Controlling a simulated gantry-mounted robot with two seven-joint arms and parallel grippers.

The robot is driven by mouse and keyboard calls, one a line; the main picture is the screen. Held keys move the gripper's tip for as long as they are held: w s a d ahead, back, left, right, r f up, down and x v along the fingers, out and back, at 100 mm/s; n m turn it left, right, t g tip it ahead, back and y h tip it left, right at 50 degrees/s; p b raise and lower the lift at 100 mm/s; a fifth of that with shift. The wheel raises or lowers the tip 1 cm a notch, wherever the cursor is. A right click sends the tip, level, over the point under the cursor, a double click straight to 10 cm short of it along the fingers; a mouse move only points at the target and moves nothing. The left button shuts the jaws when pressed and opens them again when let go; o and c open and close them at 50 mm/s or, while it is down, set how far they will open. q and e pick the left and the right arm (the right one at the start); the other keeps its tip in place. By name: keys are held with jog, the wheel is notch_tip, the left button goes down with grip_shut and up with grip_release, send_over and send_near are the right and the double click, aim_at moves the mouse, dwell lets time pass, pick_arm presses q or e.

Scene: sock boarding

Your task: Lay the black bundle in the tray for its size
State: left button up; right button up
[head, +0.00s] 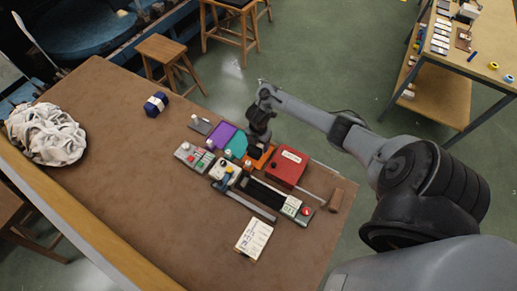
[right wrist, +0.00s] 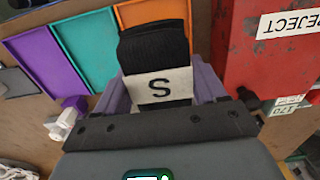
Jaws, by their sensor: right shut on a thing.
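My right gripper (head: 257,138) is over the row of coloured trays. In the right wrist view its two fingers (right wrist: 161,92) are shut on the black bundle (right wrist: 153,47), which has a white band marked "S". The purple tray (right wrist: 42,62), the teal tray (right wrist: 84,47) and the orange tray (right wrist: 145,12) lie side by side beyond it. The bundle overlaps the orange tray's near part in this view; I cannot tell its height above it. In the head view the purple tray (head: 221,135), teal tray (head: 236,147) and orange tray (head: 263,161) also show. My left gripper is out of view.
A red box marked "REJECT" (right wrist: 262,60) stands right beside the orange tray; it also shows in the head view (head: 288,168). A dark blue bundle (head: 155,104) and a pale cloth heap (head: 46,134) lie left on the brown table (head: 130,180). Small devices crowd the trays' near side.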

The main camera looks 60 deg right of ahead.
jog(key=shift+f+b, duration=0.35)
jog(key=shift+f, duration=1.45)
jog(key=shift+f, duration=0.2)
jog(key=o, duration=1.1)
jog(key=shift+r, duration=0.15)
